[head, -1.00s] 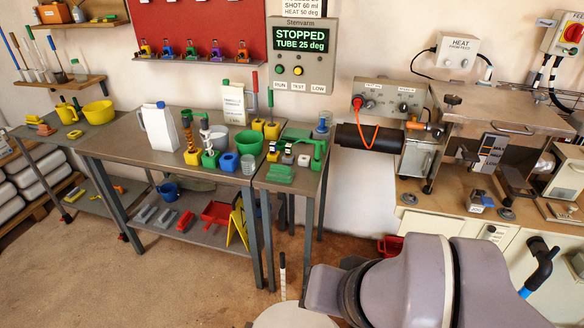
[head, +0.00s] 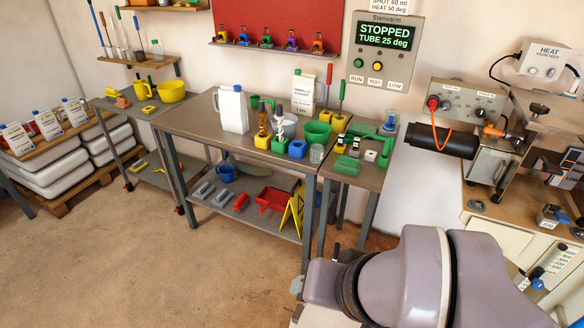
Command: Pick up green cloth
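I cannot single out the green cloth for certain. A small green piece (head: 346,165) lies at the front of the narrow side table (head: 368,181), and a flat green item (head: 366,131) lies farther back on it. Either could be cloth or a solid object; they are too small to tell. My gripper is not in view; only part of my grey arm shows at the bottom right.
The metal workbench (head: 190,122) holds a white jug (head: 232,110), a green bowl (head: 317,132) and small coloured blocks. Its lower shelf holds a red tray (head: 272,198) and yellow stand (head: 292,214). Open brown floor (head: 130,255) lies in front. A machine bench stands right.

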